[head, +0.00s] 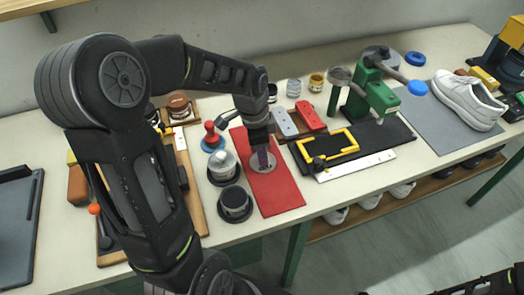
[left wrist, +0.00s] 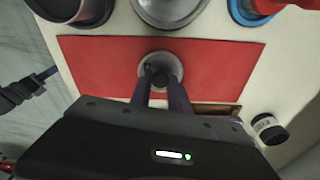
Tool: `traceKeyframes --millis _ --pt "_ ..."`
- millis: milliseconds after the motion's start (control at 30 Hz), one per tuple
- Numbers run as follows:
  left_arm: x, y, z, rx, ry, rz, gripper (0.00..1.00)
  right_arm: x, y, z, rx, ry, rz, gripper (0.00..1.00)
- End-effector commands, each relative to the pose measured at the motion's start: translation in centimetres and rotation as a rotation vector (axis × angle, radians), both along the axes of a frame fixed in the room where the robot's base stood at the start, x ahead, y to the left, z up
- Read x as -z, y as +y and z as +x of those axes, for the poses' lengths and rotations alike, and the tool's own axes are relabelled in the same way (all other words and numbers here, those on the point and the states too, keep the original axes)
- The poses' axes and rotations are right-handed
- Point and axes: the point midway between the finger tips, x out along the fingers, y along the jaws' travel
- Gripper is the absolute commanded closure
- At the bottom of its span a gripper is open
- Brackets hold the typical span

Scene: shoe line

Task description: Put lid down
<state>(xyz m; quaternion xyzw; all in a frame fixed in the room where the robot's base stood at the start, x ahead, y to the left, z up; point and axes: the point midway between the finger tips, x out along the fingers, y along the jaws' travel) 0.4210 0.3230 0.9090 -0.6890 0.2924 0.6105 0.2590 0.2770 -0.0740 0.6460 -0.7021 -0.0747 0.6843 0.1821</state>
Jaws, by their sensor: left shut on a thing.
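A round grey lid with a dark knob (head: 264,162) is over the red mat (head: 283,193). My left gripper (head: 262,150) points down at it and is shut on its knob. In the left wrist view the two fingers (left wrist: 163,82) close on the middle of the lid (left wrist: 173,62), with red mat (left wrist: 95,68) all around it. The lid looks level and lies on the mat or very close to it; I cannot tell if it touches. A dark part of my right arm, perhaps the gripper (head: 485,284), shows at the lower right, and its jaws are unclear.
Two round tins (head: 235,203) on dark bases and a red-handled tool (head: 212,137) stand left of the mat. Grey and red blocks (head: 310,116), a yellow frame (head: 328,149) and a green press (head: 378,92) are to the right. Bare mat lies nearer the front edge.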

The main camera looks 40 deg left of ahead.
Motion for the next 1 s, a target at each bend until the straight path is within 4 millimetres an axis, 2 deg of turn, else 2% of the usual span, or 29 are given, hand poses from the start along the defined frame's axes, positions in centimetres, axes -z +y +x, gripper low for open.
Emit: traceKeyframes --millis 133,167,400,800,1000 --pt "0.4 0.0 0.0 0.0 0.0 0.0 1.0 0.4 0.0 0.0 -0.001 -0.001 0.001 1.0" --pt "0.3 0.0 0.0 0.0 0.0 0.0 0.76 0.3 0.0 0.0 -0.001 -0.001 0.001 1.0" --pt "0.3 0.0 0.0 0.0 0.0 0.0 0.57 0.2 0.0 0.0 -0.001 -0.001 0.001 1.0" --pt "-0.4 0.0 0.0 0.0 -0.002 0.001 0.56 0.0 0.0 0.0 0.0 0.0 0.0 1.0" --pt "-3.2 0.3 -0.1 -0.002 -0.006 0.001 0.56 0.2 0.0 0.0 0.0 0.0 0.0 1.0"
